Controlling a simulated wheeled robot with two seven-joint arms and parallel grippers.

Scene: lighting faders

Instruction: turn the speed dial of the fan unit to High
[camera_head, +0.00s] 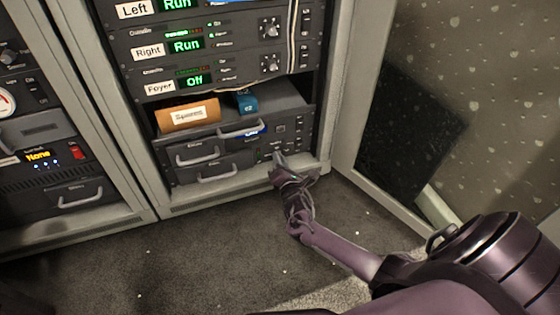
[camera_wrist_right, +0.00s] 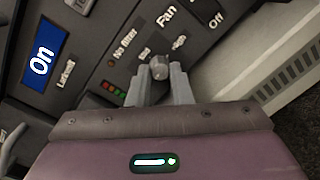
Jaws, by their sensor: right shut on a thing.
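The fan unit (camera_head: 262,157) is a dark panel low in the middle rack. The grey speed dial (camera_wrist_right: 159,68) sits below small labels that are too blurred to read for certain. My right gripper (camera_head: 280,158) reaches the panel from below right. In the wrist view its two fingers (camera_wrist_right: 159,80) are shut on the dial, one on each side. The dial's pointer setting cannot be made out. My left gripper is not in view.
Drawers with handles (camera_head: 217,172) lie left of the fan unit. An orange box (camera_head: 188,115) and a small blue box (camera_head: 246,101) rest on the shelf above. The rack's bottom frame (camera_head: 240,189) runs just beneath. Carpet (camera_head: 200,255) in front is clear.

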